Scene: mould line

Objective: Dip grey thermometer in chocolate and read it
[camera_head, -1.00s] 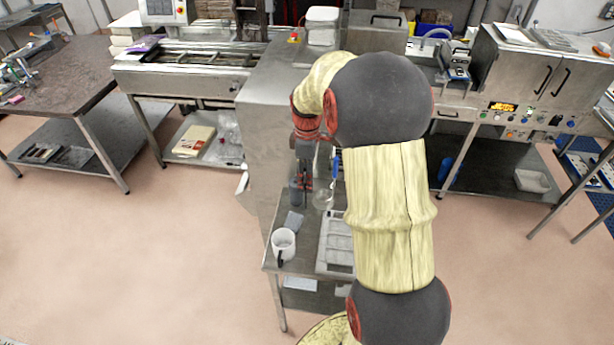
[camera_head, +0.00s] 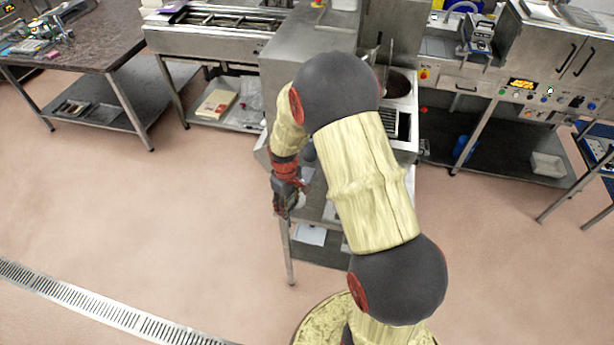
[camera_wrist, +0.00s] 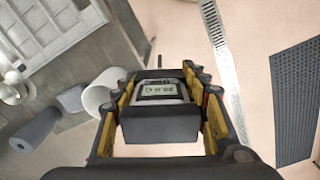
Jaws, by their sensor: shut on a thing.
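My gripper (camera_head: 286,200) hangs at the front left edge of the small steel table. In the wrist view my gripper (camera_wrist: 160,82) is shut on the grey thermometer (camera_wrist: 160,125), a dark grey block with a small lit display. The display shows digits upside down, too small to read surely. A dark brown round surface, which looks like chocolate (camera_head: 398,84), shows in the steel machine behind my arm, well away from my gripper.
In the wrist view, a white mug (camera_wrist: 101,90) stands close to the left of my gripper. A pale compartmented tray (camera_wrist: 45,30) and a dark cylinder (camera_wrist: 38,128) are farther left. A floor drain grating (camera_head: 110,308) crosses the open floor.

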